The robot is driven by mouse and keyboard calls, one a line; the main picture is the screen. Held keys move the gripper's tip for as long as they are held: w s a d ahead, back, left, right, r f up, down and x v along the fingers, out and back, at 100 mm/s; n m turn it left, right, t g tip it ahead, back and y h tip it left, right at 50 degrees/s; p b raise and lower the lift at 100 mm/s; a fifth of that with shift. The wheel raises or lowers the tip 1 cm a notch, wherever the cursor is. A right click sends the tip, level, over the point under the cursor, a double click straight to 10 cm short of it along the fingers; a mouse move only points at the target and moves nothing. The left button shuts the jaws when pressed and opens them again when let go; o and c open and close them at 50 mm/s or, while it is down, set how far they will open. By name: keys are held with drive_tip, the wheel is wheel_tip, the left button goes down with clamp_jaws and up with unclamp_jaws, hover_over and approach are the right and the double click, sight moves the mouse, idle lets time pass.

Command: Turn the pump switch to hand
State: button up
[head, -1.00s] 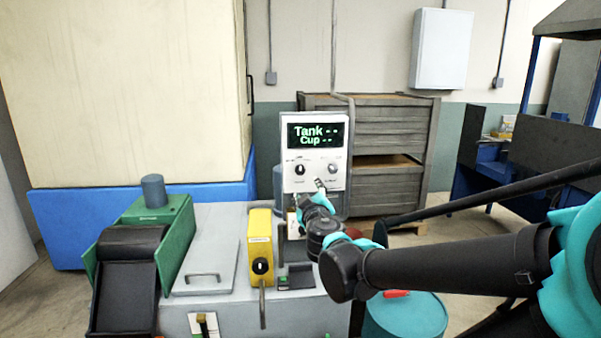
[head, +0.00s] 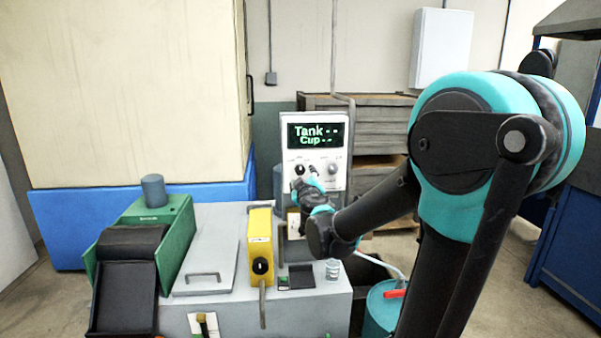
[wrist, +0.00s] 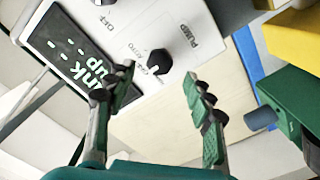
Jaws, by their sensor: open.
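The pump switch is a black round knob (wrist: 159,62) on the white control panel (wrist: 200,65), beside the printed word PUMP. A pale mark shows on it; I cannot tell which setting it points to. In the head view the knob (head: 299,169) is at the left under the green-lettered Tank/Cup display (head: 315,135). My gripper (wrist: 163,93) is open and empty. In the wrist view its fingertips are on either side of the knob's line, apart from it. In the head view my gripper (head: 312,180) is low in front of the panel and slightly right of the knob.
A second knob (head: 333,168) is to the right on the same panel. A yellow switch box (head: 260,250) and a green unit (head: 165,230) stand on the grey machine top (head: 220,225). A teal drum (head: 380,310) stands at right.

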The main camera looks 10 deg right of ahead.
sight(301, 171)
drive_tip(key=shift+w, duration=2.95)
drive_tip(key=shift+c, duration=0.3)
drive_tip(key=c, duration=1.1)
drive_tip(key=shift+n, duration=0.4)
drive_tip(key=n, duration=0.4)
drive_tip(key=shift+n, duration=0.3)
drive_tip(key=n, duration=0.5)
drive_tip(key=shift+n, duration=0.3)
